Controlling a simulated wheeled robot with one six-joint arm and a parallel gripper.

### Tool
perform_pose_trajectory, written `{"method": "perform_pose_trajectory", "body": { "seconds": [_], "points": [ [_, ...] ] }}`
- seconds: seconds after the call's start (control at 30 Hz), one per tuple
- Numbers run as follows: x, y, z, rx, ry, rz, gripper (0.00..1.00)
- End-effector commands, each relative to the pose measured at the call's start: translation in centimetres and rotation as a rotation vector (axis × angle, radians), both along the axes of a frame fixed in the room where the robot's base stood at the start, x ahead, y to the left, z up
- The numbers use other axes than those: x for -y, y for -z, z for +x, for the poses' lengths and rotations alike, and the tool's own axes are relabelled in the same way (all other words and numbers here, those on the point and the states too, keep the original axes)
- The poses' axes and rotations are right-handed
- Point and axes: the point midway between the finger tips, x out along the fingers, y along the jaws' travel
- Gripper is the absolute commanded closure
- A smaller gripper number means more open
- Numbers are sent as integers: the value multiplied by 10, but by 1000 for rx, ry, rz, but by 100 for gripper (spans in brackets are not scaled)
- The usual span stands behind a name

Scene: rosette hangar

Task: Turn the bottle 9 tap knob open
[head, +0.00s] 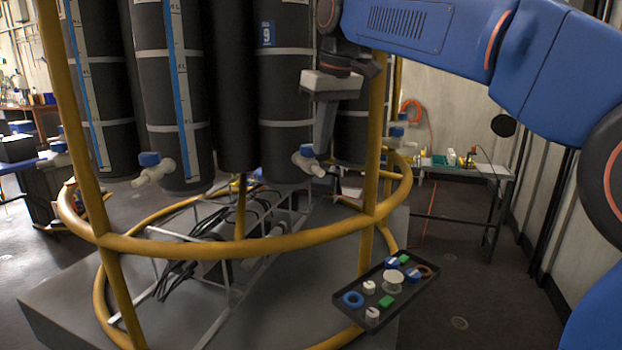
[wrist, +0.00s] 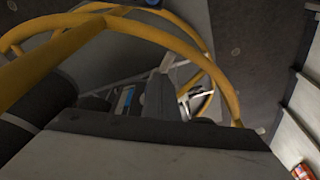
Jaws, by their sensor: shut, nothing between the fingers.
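Bottle 9 (head: 284,105) is a tall dark grey cylinder with a blue "9" label, hanging upright in the yellow-ringed frame. Its tap (head: 311,165), pale with a blue knob (head: 307,150), sticks out near its lower end. My gripper (head: 321,151) points down, shut and empty, just right of the blue knob in the head view. It partly overlaps the knob's right side there; I cannot tell whether they touch. In the wrist view my gripper's dark fingers (wrist: 157,95) show, and the tap of bottle 9 cannot be made out.
A yellow ring rail (head: 240,247) and a yellow upright (head: 375,140) stand close to my gripper. Other dark bottles with taps (head: 152,168) hang at the left. A black tray (head: 388,290) of small parts sits at the ring's lower right. A bench (head: 465,168) stands behind.

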Motion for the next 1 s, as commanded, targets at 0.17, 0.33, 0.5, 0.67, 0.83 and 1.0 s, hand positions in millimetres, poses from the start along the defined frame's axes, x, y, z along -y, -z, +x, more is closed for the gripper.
{"method": "perform_pose_trajectory", "body": {
  "seconds": [0.17, 0.33, 0.5, 0.67, 0.83, 1.0],
  "points": [
    [4, 0, 3, 0, 1, 0, 100],
    [6, 0, 6, 0, 0, 0, 100],
    [8, 0, 10, 0, 0, 0, 100],
    [10, 0, 12, 0, 0, 0, 100],
    [10, 0, 13, 1, 0, 1, 100],
    [10, 0, 13, 1, 0, 1, 100]
  ]
}}
